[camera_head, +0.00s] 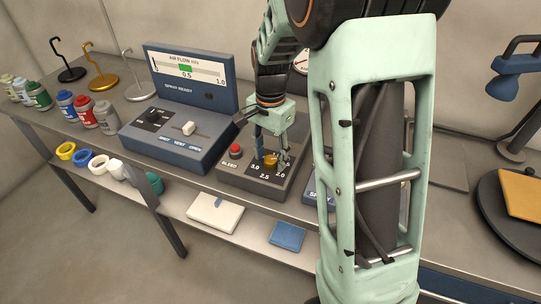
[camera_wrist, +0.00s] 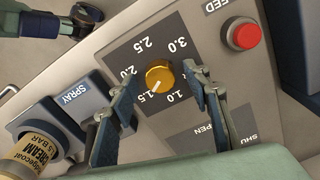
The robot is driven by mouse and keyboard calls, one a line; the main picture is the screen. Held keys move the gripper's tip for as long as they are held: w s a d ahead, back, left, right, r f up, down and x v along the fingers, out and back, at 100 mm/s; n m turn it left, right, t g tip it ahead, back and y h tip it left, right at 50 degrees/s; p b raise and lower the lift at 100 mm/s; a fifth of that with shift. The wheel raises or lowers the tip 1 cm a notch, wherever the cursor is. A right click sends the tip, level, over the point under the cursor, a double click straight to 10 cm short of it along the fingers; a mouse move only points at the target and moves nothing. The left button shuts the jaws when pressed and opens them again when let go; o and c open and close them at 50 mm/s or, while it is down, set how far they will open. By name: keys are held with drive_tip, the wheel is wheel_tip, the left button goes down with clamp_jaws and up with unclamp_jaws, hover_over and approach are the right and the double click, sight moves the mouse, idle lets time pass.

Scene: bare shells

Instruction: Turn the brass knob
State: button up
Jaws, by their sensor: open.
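The brass knob (camera_head: 270,162) is on the dark dial plate of a grey control box (camera_head: 229,177) on the bench. In the wrist view the brass knob (camera_wrist: 160,73) shows a pale pointer line towards the 1.5 mark, with numbers from 1.0 to 3.0 around it. My gripper (camera_head: 271,154) points down over the dial. In the wrist view my gripper (camera_wrist: 164,80) is open, with one finger on each side of the knob and a gap visible on both sides. The fingers hold nothing. Their exact height against the knob is hard to tell.
A red button (camera_wrist: 244,35) marked BLEED sits beside the dial. A blue spray panel (camera_head: 180,135) with a slider and an air flow display stands to the left. A bottle (camera_wrist: 30,155) stands near a block marked SPRAY. My arm hides part of the bench.

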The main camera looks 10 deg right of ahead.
sight(270, 159)
wheel_tip(270, 159, up, 12)
drive_tip(key=shift+f, duration=0.15)
idle(0.5)
